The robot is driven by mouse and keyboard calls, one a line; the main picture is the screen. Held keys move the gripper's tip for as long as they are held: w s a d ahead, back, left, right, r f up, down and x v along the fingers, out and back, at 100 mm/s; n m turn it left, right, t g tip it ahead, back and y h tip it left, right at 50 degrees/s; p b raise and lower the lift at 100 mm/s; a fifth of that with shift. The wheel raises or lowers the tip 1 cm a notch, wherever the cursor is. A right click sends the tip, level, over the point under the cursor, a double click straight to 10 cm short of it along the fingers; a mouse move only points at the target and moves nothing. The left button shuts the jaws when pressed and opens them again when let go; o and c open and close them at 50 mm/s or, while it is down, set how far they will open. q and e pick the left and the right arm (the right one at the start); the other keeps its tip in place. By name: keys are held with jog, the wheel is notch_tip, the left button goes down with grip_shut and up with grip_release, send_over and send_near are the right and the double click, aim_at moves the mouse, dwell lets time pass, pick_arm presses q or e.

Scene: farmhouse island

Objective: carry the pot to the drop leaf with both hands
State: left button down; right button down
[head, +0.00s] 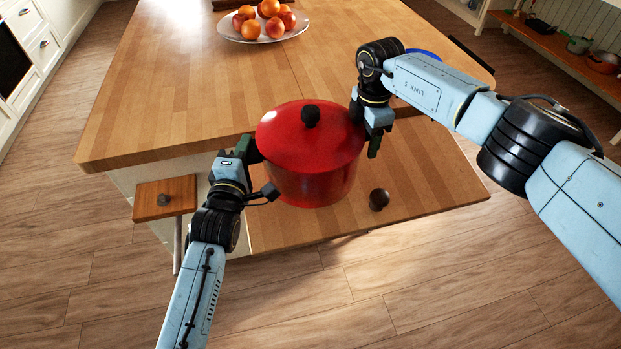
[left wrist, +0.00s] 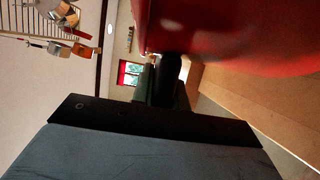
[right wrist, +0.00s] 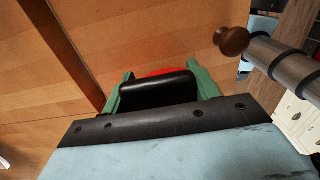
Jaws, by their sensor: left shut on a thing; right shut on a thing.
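The red pot (head: 310,180) has its red lid on, with a black knob on top. In the head view it appears over the seam between the island top (head: 180,90) and the wooden drop leaf (head: 430,180); I cannot tell whether it touches the wood. My left gripper (head: 250,151) is shut on its left handle, a dark bar against red in the left wrist view (left wrist: 170,70). My right gripper (head: 374,142) is shut on its right handle. In the right wrist view the black handle (right wrist: 158,90) lies between green fingers.
A dark brown round knob (head: 378,199) shows over the leaf, right of the pot. A white plate of oranges (head: 232,32) is at the island's back. A blue item (head: 425,54) sits partly behind my right arm. A small wooden board (head: 165,196) projects at left.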

pick_arm(q)
jog(key=shift+w+a+f+b, duration=0.1)
jog(key=shift+b, duration=0.2)
pick_arm(e)
jog(key=shift+f, duration=0.25)
pick_arm(q)
jog(key=c, duration=1.7)
grip_release()
jog(key=shift+f, duration=0.25)
pick_arm(e)
jog(key=c, duration=0.7)
grip_release()
jog(key=shift+f, duration=0.1)
jog(key=shift+c, duration=0.2)
pick_arm(q)
jog(key=o, duration=0.3)
jog(key=shift+s+r, duration=0.15)
jog(key=shift+s, duration=0.05)
pick_arm(e)
jog(key=o, duration=0.3)
jog(key=shift+s, duration=0.1)
pick_arm(q)
jog(key=shift+o, duration=0.7)
jog(key=shift+w, duration=0.1)
pick_arm(e)
jog(key=shift+o, duration=0.2)
pick_arm(q)
jog(key=o, duration=0.8)
